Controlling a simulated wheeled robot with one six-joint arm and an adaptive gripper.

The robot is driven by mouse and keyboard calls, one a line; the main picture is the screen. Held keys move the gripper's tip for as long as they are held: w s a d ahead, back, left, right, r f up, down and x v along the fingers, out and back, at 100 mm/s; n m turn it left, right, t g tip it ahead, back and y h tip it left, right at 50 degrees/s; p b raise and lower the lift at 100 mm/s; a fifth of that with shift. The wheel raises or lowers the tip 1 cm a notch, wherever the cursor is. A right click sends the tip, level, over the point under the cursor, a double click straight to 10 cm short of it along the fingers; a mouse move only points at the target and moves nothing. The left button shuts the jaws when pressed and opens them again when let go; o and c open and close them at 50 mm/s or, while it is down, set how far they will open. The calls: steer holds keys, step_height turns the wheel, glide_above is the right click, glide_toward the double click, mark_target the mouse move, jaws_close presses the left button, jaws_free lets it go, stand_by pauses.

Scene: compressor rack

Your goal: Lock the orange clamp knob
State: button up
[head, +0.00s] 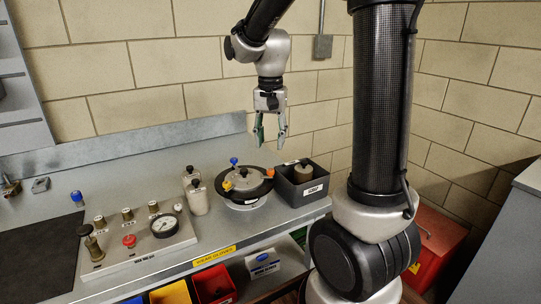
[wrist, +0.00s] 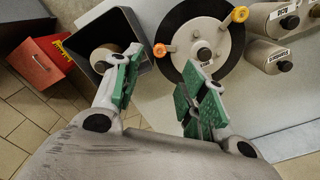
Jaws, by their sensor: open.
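A round pot with a black rim (head: 246,197) stands on the bench, with a dark top knob. Around its rim are an orange knob (head: 270,172) on the right, a yellow-orange knob (head: 226,186) at front left and a blue knob (head: 234,161) at the back. In the wrist view, the orange knob (wrist: 160,49) is on the rim's left and the yellow-orange one (wrist: 240,14) is at upper right. The blue knob does not show there. My gripper (head: 271,140) is open and empty, pointing down above the bench; its green-padded fingers (wrist: 160,78) are apart, touching no knob.
A dark bin (head: 300,186) holding a round-topped item stands close to the pot's right. Two pale bottles (head: 197,194) stand to its left. A panel (head: 135,243) with a gauge and several knobs is at front left. Coloured bins hang below the bench edge.

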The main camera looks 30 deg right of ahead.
step_height(320, 180, up, 3)
steer(key=shift+f, duration=0.1)
stand_by(0.6)
steer(key=s+r+n+t, duration=0.1)
steer(key=s+n, duration=0.3)
steer(key=s, duration=0.5)
steer(key=s+r+n+t, duration=0.1)
steer(key=s+n+t, duration=0.2)
steer(key=s, duration=0.7)
steer(key=shift+s+d+r+n, duration=0.25)
steer(key=shift+d+n, duration=0.15)
steer(key=shift+n, duration=0.3)
